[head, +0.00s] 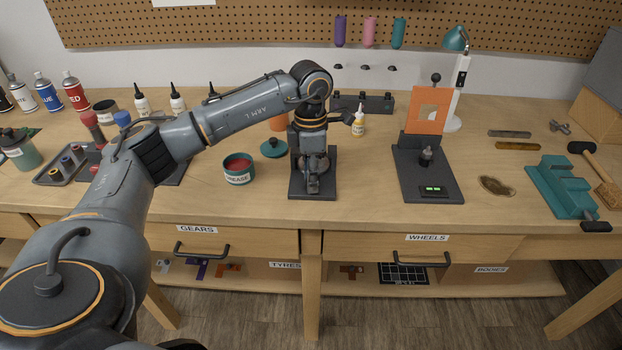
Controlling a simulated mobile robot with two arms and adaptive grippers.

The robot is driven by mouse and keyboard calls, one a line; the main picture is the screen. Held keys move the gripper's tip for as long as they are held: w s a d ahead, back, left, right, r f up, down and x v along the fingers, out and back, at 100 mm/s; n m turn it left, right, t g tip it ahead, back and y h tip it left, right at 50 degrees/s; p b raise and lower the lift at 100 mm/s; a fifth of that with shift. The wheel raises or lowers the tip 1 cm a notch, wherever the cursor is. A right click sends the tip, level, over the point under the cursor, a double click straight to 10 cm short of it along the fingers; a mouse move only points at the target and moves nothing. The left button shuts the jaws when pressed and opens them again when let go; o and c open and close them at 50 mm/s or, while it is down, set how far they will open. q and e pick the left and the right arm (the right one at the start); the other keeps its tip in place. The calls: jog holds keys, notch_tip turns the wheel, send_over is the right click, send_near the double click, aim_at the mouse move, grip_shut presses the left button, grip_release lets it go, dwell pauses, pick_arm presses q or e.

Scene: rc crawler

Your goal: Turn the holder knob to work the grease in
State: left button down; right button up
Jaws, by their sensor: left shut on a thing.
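The holder (299,192) is a dark block with a flat base near the front edge of the bench, left of centre. My left arm reaches across from the left. My left gripper (314,176) points down over the holder and is shut on its knob, which the fingers mostly hide. The gear parts inside the holder cannot be made out. An open teal grease tub (238,178) with red grease stands just left of the holder. Its teal lid (273,148) lies behind, between tub and holder. My right gripper is not in view.
A yellow-labelled bottle (358,124) and a dark rack (376,103) stand behind the holder. An orange-backed test stand (426,170) is to the right. A teal vise-like block (562,185) sits far right. The bench between holder and stand is clear.

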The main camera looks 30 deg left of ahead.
pick_arm(q)
jog(key=shift+w+m+b, duration=0.1)
jog(key=shift+m+b, duration=0.35)
jog(key=shift+m, duration=1.45)
jog(key=shift+r, duration=0.1)
jog(key=c, duration=1)
grip_release()
